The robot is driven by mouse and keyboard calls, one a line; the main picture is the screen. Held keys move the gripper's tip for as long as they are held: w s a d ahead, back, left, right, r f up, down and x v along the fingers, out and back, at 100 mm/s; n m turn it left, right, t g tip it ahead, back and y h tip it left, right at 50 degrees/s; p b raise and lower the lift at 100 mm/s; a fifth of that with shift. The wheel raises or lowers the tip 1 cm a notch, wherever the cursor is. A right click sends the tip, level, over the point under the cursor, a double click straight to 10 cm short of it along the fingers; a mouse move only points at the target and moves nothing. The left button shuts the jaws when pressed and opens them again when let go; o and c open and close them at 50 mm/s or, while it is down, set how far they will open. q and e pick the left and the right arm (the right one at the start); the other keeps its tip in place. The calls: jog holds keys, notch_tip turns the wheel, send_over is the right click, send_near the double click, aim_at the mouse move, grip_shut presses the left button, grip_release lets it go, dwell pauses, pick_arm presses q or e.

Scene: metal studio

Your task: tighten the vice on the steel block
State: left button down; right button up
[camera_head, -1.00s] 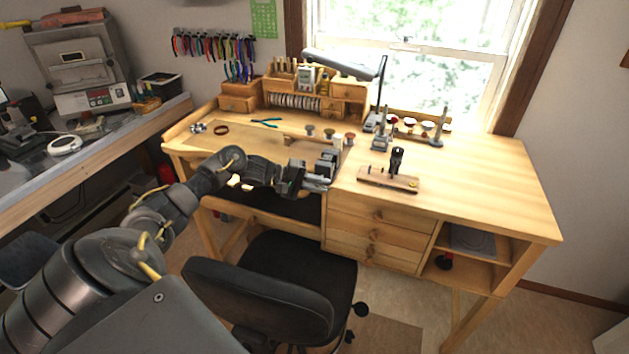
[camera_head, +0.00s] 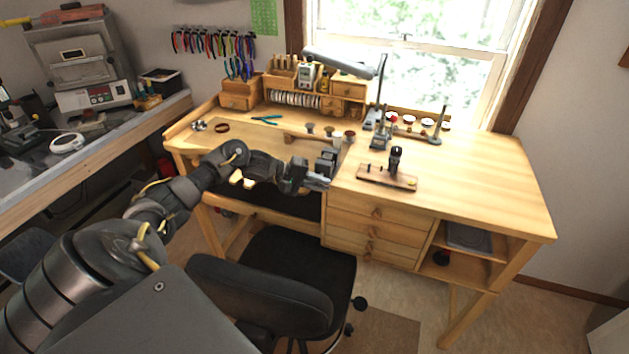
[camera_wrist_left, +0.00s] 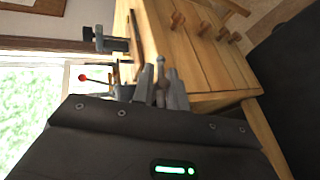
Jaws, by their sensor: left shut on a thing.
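The grey vice (camera_head: 327,163) sits at the front edge of the wooden bench, left of the drawers. My left gripper (camera_head: 301,178) is at the vice's near left side. In the left wrist view its two fingers (camera_wrist_left: 161,88) are shut on a small silver bar with a round end, the vice handle (camera_wrist_left: 160,63). Most of the vice is hidden there behind the gripper. The steel block cannot be told apart from the vice jaws at this size. My right gripper is not in view.
A wooden board with a black upright tool (camera_head: 396,160) stands right of the vice. Small round-topped pieces (camera_head: 329,132) stand behind it. A desk lamp (camera_head: 340,63) arches over the back. A black chair (camera_head: 265,300) is below. The bench's right side is clear.

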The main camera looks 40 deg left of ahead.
pick_arm(q)
jog(key=shift+s+d+f+p, duration=0.1)
jog(key=shift+d+f+p, duration=0.15)
jog(key=shift+p, duration=0.15)
dwell(0.7)
jog(key=c, duration=1.5)
grip_release()
jog(key=shift+o, duration=0.3)
jog(key=shift+r, duration=0.1)
jog(key=shift+a, duration=0.1)
jog(key=b+v, duration=0.2)
jog(key=v, duration=0.8)
jog(key=shift+a+r, duration=0.2)
jog(key=shift+r, duration=0.2)
jog(key=shift+o, duration=0.5)
jog(key=shift+s, duration=0.1)
